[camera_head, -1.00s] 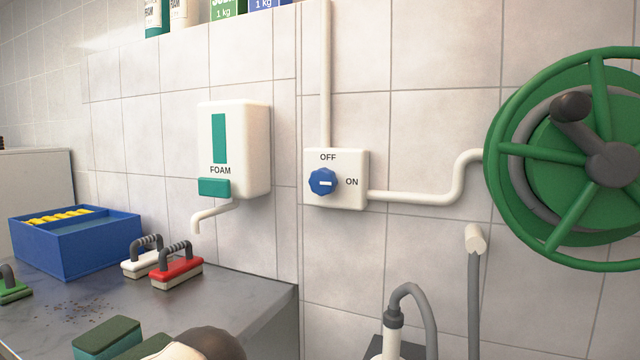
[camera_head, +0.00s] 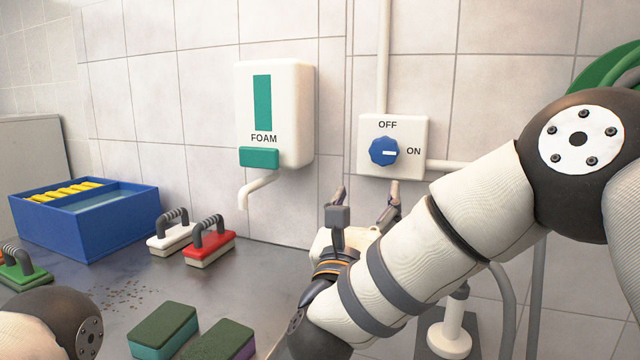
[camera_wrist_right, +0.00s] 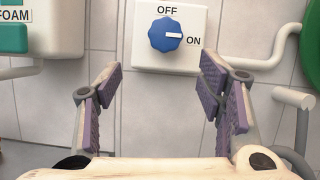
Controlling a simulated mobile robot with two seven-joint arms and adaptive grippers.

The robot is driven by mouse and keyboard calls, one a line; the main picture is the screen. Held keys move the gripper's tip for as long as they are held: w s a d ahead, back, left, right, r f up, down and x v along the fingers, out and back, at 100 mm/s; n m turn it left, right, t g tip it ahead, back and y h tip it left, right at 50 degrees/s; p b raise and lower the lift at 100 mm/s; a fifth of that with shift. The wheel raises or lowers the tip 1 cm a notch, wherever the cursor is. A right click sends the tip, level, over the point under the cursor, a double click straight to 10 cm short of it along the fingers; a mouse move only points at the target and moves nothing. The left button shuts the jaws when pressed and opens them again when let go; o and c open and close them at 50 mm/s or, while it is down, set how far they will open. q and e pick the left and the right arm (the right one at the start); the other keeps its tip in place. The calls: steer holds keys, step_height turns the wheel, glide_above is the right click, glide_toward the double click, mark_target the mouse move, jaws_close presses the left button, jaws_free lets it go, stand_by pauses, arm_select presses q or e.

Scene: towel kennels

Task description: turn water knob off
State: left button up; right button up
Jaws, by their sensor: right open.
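The blue water knob (camera_head: 384,151) sits on a white wall plate (camera_head: 407,130) marked OFF above and ON to the right. Its white mark points right, toward ON. The knob also shows in the right wrist view (camera_wrist_right: 166,35), straight ahead of the fingers. My right gripper (camera_head: 365,200) is open and empty, just below the plate and apart from the knob. In the right wrist view its purple-padded fingers (camera_wrist_right: 158,82) stand wide apart with bare tiles between them. Of my left arm only a rounded link shows at the lower left; its gripper is out of view.
A white foam dispenser (camera_head: 298,115) with a spout hangs left of the plate. Pipes run up and right from the plate. A green hose reel (camera_head: 605,68) is at the upper right. Brushes, sponges and a blue box (camera_head: 100,228) stand on the grey counter (camera_head: 190,285).

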mark_target(383, 152)
steer(key=shift+m+h, duration=0.4)
steer(key=shift+m, duration=0.3)
steer(key=x, duration=1.1)
steer(key=shift+s+d+r+b, duration=0.1)
steer(key=shift+d+r+b, duration=0.1)
steer(key=shift+r+b, duration=0.15)
steer(key=shift+w+d+r, duration=0.2)
steer(key=shift+w+r, duration=0.15)
steer(key=shift+w, duration=0.1)
steer(key=c, duration=1.1)
